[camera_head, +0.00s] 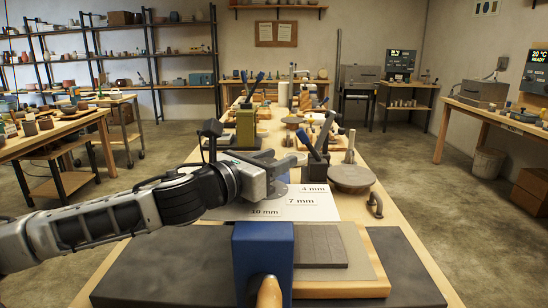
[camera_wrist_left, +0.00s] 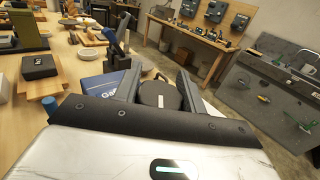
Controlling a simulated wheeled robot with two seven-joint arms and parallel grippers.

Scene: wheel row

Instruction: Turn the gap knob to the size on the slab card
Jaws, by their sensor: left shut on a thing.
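A pale dial plate (camera_head: 318,213) lies on the long bench, with the labels 4 mm (camera_head: 313,189), 7 mm (camera_head: 300,201) and 10 mm (camera_head: 265,211). My left gripper (camera_head: 284,163) is over its far left part, shut on the gap knob. In the left wrist view the dark round knob (camera_wrist_left: 158,94) with a white line sits between the two fingers. In the head view the gripper hides most of the knob, so I cannot tell which label it points at. A grey slab (camera_head: 325,246) lies on a board at the front. I see no readable slab card. My right gripper is not in view.
A blue block (camera_head: 263,245) with a wooden handle (camera_head: 269,291) stands at the front, left of the slab. A round grey disc (camera_head: 351,177) and a blue-handled lever (camera_head: 318,138) are beyond the plate. A dark mat (camera_head: 150,274) covers the bench front.

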